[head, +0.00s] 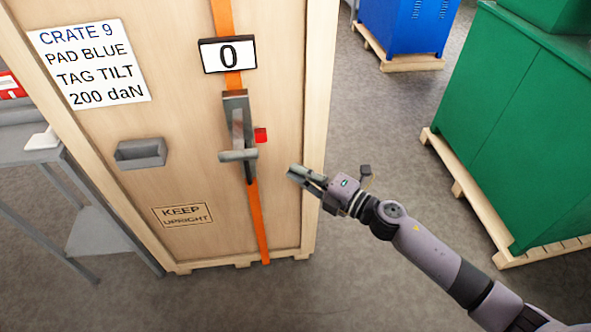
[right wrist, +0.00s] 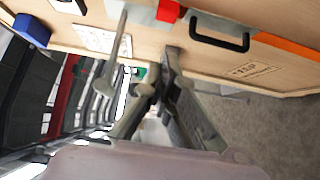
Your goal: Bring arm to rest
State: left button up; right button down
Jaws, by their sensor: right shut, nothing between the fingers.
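My right gripper (head: 292,175) is shut and empty in the head view, beside the right edge of the wooden crate (head: 190,90). A small red part (head: 261,135) sticks out at the tool's right side. In the right wrist view my right gripper (right wrist: 163,85) points toward a wooden face with nothing between its fingers. My left gripper does not show.
A grey table (head: 45,150) stands left of the crate. A green cabinet (head: 520,130) on a wooden pallet stands at the right, and a blue cabinet (head: 405,30) at the back. The grey floor (head: 370,115) between crate and green cabinet is clear apart from my arm.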

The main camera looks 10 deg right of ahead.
dwell(0.7)
jog(key=s+d+f+m+g+h, duration=0.1)
jog(key=s+d+f+m+h, duration=0.3)
jog(key=f, duration=0.7)
jog(key=s+d+f+m+h, duration=0.1)
jog(key=d+f+m+h, duration=0.35)
jog(key=f, duration=0.65)
jog(key=s+d+f+m+g+h, duration=0.1)
jog(key=s+d+f+m+h, duration=0.1)
jog(key=d+f+m, duration=0.65)
jog(key=s+f+m+g+h+b, duration=0.15)
jog(key=s+f+m+g, duration=0.3)
jog(key=s+f, duration=1.5)
jog(key=s+a+f+m+g, duration=0.1)
jog(key=s+f+g, duration=0.1)
jog(key=s, duration=0.8)
jog(key=s+a+f+m+g, duration=0.1)
jog(key=s+f+m+g, duration=0.1)
jog(key=s, duration=0.9)
jog(key=shift+s+a+f+g+h, duration=0.15)
jog(key=shift+a+f+g+h, duration=0.2)
jog(key=shift+f+g, duration=0.4)
